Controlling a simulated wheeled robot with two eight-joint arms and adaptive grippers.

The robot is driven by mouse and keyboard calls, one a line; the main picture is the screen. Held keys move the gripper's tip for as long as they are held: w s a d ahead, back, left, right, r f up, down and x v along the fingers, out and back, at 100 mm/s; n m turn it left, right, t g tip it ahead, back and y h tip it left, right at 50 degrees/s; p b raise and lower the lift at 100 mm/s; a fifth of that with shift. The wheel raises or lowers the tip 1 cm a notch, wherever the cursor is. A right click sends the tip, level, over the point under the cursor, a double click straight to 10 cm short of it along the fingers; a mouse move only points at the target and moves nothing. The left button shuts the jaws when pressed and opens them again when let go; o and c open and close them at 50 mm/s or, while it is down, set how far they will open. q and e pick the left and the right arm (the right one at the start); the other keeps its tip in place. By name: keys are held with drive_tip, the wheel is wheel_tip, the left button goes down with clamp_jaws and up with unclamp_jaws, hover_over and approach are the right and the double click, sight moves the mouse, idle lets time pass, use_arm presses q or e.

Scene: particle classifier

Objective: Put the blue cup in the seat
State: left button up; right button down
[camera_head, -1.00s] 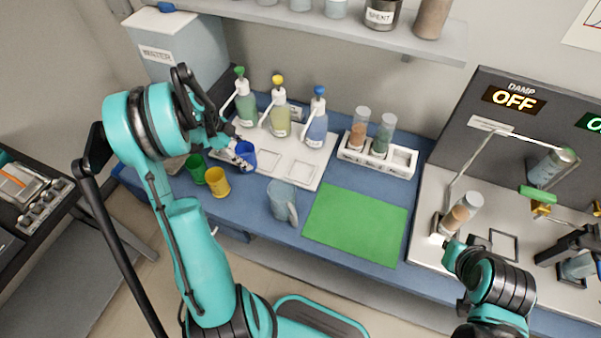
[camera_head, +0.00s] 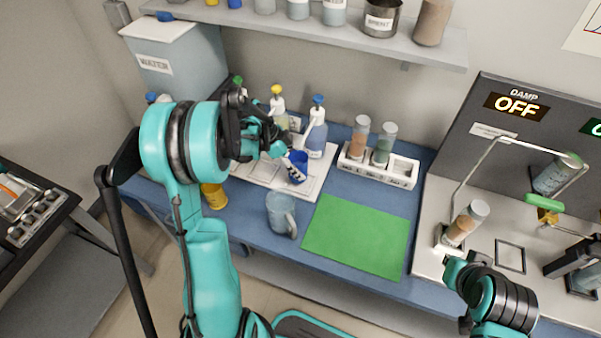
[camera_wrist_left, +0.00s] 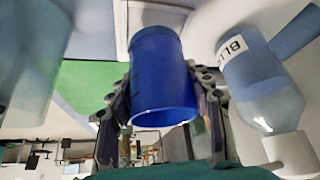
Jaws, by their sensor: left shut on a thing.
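The blue cup (camera_head: 298,168) is held by my left gripper (camera_head: 289,161) over the white dispenser tray (camera_head: 262,178), in front of the blue-topped bottle (camera_head: 316,132). In the left wrist view the blue cup (camera_wrist_left: 160,80) sits between the two fingers of my left gripper (camera_wrist_left: 162,112), which are shut on its sides. The square seat beneath the cup is mostly hidden by the cup and gripper; I cannot tell whether the cup touches the tray. My right arm shows at the lower right, but its finger opening cannot be made out.
A clear pitcher (camera_head: 281,214) stands just in front of the tray. A yellow cup (camera_head: 214,195) is partly behind my left arm. A vial rack (camera_head: 378,168) and a green mat (camera_head: 357,235) lie to the right. The blue-labelled bottle (camera_wrist_left: 254,82) is close beside the gripper.

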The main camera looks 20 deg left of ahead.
use_arm(q)
drive_tip(key=shift+w+d+f+b, duration=0.15)
drive_tip(key=shift+f+b, duration=0.3)
drive_tip(key=shift+f, duration=0.5)
drive_tip(key=shift+w+d+f+b, duration=0.15)
drive_tip(key=shift+f+b, duration=0.25)
drive_tip(key=shift+f, duration=0.5)
drive_tip(key=shift+s+d+r, duration=0.1)
drive_tip(key=shift+s, duration=0.05)
drive_tip(key=o, duration=1.4)
